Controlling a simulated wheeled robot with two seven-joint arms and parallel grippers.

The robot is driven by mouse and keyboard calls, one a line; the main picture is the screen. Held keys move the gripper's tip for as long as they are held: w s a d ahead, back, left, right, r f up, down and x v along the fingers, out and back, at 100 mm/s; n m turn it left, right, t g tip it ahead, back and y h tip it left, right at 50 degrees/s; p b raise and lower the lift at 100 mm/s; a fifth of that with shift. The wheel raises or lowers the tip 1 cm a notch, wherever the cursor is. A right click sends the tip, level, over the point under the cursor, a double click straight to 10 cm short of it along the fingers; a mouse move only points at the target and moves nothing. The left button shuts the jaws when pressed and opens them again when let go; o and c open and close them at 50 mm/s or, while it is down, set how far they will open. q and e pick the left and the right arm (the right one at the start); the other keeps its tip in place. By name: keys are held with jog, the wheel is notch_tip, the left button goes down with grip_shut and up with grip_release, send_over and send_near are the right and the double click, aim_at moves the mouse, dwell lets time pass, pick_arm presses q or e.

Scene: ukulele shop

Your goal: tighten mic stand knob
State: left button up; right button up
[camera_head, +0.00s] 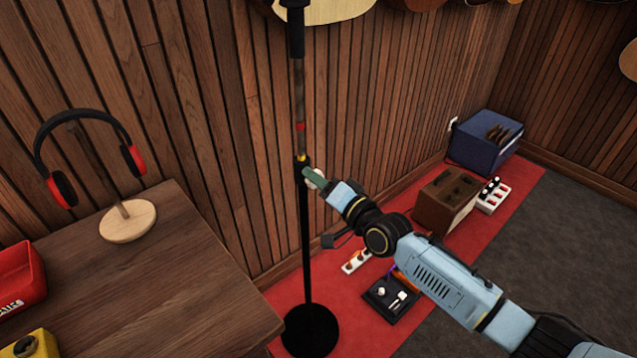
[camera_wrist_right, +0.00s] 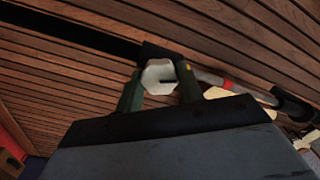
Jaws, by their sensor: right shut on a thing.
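The black mic stand (camera_head: 305,245) stands upright on a round base in front of the wooden wall. Its slimmer upper tube has a red band and a yellow band just above the clutch. The pale knob (camera_wrist_right: 159,77) sits at the clutch, between the two dark green fingers of my right gripper (camera_wrist_right: 160,83). The fingers are closed on its sides. In the head view my right gripper (camera_head: 313,178) reaches the stand from the right and mostly hides the knob. My left gripper is in neither view.
A wooden table (camera_head: 170,275) at left carries a headphone stand (camera_head: 127,222) with headphones, a red box (camera_head: 20,277) and a yellow item. On the red carpet are a pedal (camera_head: 390,298), a brown box (camera_head: 446,200) and a blue crate (camera_head: 484,143). Guitars hang above.

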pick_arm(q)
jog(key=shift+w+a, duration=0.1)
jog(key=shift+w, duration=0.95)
pick_arm(e)
jog(key=m, duration=0.2)
jog(key=shift+m, duration=0.3)
jog(key=o, duration=1)
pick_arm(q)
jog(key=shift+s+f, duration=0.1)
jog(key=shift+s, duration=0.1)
